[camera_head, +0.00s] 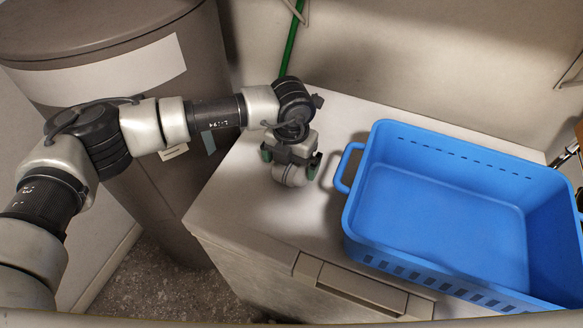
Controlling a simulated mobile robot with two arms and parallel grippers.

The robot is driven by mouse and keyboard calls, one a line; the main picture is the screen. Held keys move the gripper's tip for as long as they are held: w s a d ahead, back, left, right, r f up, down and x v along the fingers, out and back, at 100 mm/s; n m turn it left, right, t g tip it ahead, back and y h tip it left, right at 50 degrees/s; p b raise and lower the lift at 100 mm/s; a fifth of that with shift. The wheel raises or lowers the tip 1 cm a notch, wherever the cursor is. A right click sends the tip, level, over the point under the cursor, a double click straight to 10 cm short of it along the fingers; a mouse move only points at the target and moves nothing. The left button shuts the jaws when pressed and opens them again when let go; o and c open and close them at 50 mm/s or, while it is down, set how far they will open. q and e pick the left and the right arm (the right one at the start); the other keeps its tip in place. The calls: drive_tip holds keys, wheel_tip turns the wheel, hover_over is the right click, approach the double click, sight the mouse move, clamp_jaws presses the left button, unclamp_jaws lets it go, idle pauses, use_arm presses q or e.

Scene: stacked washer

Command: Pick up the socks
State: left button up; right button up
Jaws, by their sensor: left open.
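My left gripper (290,162) points down over the white top at the left of the blue basket. Its two fingers are apart. A pale, rounded, banded thing (290,176) shows between the fingers; it looks like the rolled socks, but the gripper partly covers it. I cannot tell whether the fingers touch it. My right gripper is not in view.
A blue basket (440,212) with a side handle stands on the white top (235,200), close right of the gripper; its visible floor is bare. A large grey-brown cylinder (150,90) stands at the left. A green pole (291,42) is behind. Small dark items show at the right edge.

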sight(291, 171)
use_arm(q)
drive_tip(key=f+p, duration=0.1)
drive_tip(key=f, duration=0.3)
drive_tip(key=shift+w+f, duration=0.2)
drive_tip(key=shift+c, duration=0.3)
drive_tip(key=c, duration=0.6)
drive_tip(key=shift+o, duration=0.2)
